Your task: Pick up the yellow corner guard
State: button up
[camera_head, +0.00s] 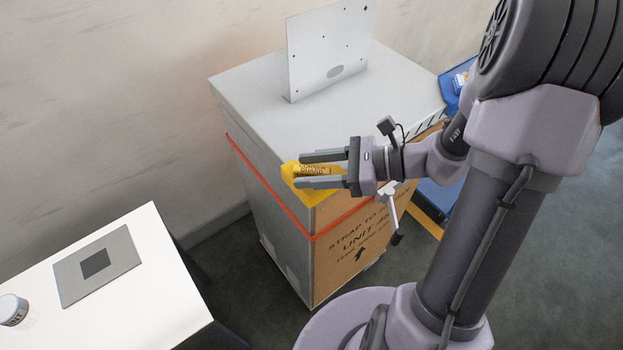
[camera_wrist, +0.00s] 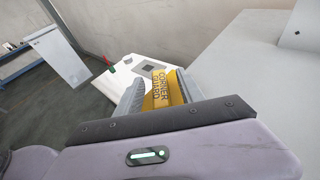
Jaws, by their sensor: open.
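The yellow corner guard (camera_head: 318,196) sits on the near corner of the large grey box, in the head view. Its printed label reads "CORNER GUARD" in the wrist view (camera_wrist: 168,90). My gripper (camera_head: 298,170) is open, its two fingers reaching left over the guard, one on each side of its labelled part as the head view shows it. The wrist view also shows my gripper (camera_wrist: 160,92) with the guard between its fingers. I cannot tell whether the fingers touch it. My gripper hides part of the guard.
The grey box (camera_head: 245,85) has a red strap (camera_head: 262,178) and a cardboard front (camera_head: 345,245). A metal plate (camera_head: 330,50) stands on top. A white table (camera_head: 150,285) at lower left holds a grey plate (camera_head: 125,250) and a jar (camera_head: 12,310). Blue items lie behind my arm.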

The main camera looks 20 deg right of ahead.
jog(key=shift+d, duration=0.1)
jog(key=shift+c, duration=1)
grip_shut()
jog(key=shift+r, duration=0.1)
